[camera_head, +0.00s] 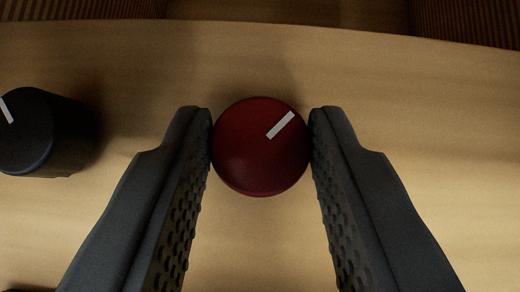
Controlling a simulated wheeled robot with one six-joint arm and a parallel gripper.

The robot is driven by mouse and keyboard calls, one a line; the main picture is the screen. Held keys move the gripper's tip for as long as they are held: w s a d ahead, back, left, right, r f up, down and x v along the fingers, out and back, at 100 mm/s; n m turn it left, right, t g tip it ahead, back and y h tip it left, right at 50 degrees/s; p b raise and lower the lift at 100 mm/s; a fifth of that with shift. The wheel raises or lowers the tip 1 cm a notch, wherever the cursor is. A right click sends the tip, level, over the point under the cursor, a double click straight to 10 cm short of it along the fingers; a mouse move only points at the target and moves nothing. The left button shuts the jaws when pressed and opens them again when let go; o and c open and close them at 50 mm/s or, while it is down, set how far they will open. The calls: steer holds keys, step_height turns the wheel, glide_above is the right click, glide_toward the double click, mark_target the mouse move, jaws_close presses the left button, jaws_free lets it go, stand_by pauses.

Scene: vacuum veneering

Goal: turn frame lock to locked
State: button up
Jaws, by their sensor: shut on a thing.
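A round dark red knob (245,160) sits on a tan panel in the middle of the view. I take it to be the frame lock, though no label shows. A short white mark (280,125) on its face points to the upper right. My gripper (260,147) is shut on the red knob, with one black finger touching its left side and the other its right side. The fingers' inner faces have a bumpy texture. No locked or unlocked markings are visible.
A black knob (55,135) with a white mark stands on the panel (430,130) at the left, apart from my left finger. The panel right of the fingers is clear. Dark ribbed surfaces (465,22) show beyond the panel's far edge.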

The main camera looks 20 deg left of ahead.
steer(key=shift+m+h, duration=0.6)
stand_by(0.4)
steer(key=o, duration=1)
steer(key=shift+c, duration=0.2)
steer(key=v, duration=1.7)
steer(key=shift+s, duration=0.3)
steer(key=shift+d, duration=0.15)
